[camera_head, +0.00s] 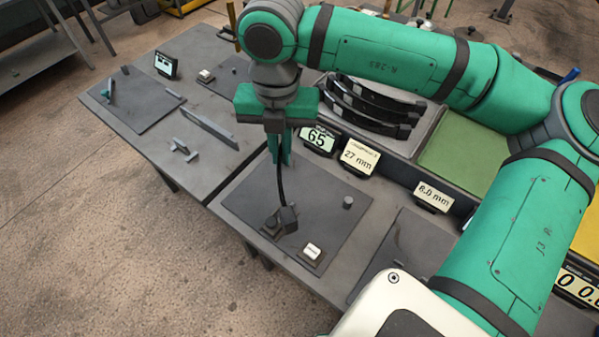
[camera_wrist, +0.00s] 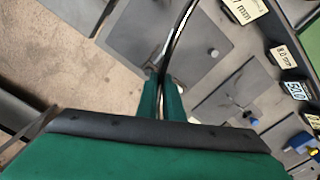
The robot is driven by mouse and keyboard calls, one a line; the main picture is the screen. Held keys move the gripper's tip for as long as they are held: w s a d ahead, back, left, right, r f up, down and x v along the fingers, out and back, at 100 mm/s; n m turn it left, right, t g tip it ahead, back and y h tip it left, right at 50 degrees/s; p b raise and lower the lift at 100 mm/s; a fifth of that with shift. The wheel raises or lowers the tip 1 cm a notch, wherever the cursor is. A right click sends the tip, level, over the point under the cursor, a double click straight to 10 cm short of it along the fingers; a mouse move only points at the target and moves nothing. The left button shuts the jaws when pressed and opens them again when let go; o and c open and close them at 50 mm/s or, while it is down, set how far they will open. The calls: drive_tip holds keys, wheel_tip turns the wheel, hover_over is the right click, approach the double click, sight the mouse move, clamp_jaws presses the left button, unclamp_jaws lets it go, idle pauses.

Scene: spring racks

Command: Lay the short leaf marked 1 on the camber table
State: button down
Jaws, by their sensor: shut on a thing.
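My gripper (camera_head: 281,152) is shut on a thin dark curved leaf (camera_head: 280,185). The leaf is seen nearly edge-on and hangs down below the fingers; no number on it can be read. In the wrist view the fingers (camera_wrist: 162,100) hold the same leaf (camera_wrist: 178,45), which runs upward out of the picture. Below is a flat dark plate (camera_head: 325,200), seemingly the camber table, with small blocks (camera_head: 271,224) and a round peg (camera_head: 348,202). The leaf's lower end overlaps the blocks; I cannot tell whether it touches.
Several dark curved leaves (camera_head: 375,105) lie in a tray at the back, beside a green mat (camera_head: 462,155). Displays reading 65 (camera_head: 317,139), 27 mm (camera_head: 359,158) and 8.0 mm (camera_head: 432,196) stand behind the plate. An upright bar (camera_head: 209,130) stands to the left.

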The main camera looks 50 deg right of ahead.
drive_tip(key=shift+s+d+f+n, duration=0.1)
drive_tip(key=shift+d+f+n, duration=0.85)
drive_tip(key=shift+f+n, duration=1.9)
drive_tip(key=shift+s+d+f+n, duration=0.1)
drive_tip(key=shift+d+f+n, duration=0.95)
drive_tip(key=shift+f, duration=3.35)
drive_tip(key=shift+d+f+n, duration=0.8)
drive_tip(key=shift+f+n, duration=1.3)
drive_tip(key=shift+f, duration=1.55)
drive_tip(key=shift+f, duration=0.1)
drive_tip(key=shift+d+f, duration=0.1)
drive_tip(key=shift+d, duration=0.65)
drive_tip(key=c, duration=1.3)
unclamp_jaws()
drive_tip(key=shift+a, duration=0.1)
drive_tip(key=shift+c, duration=0.2)
wheel_tip(320, 180, up, 8)
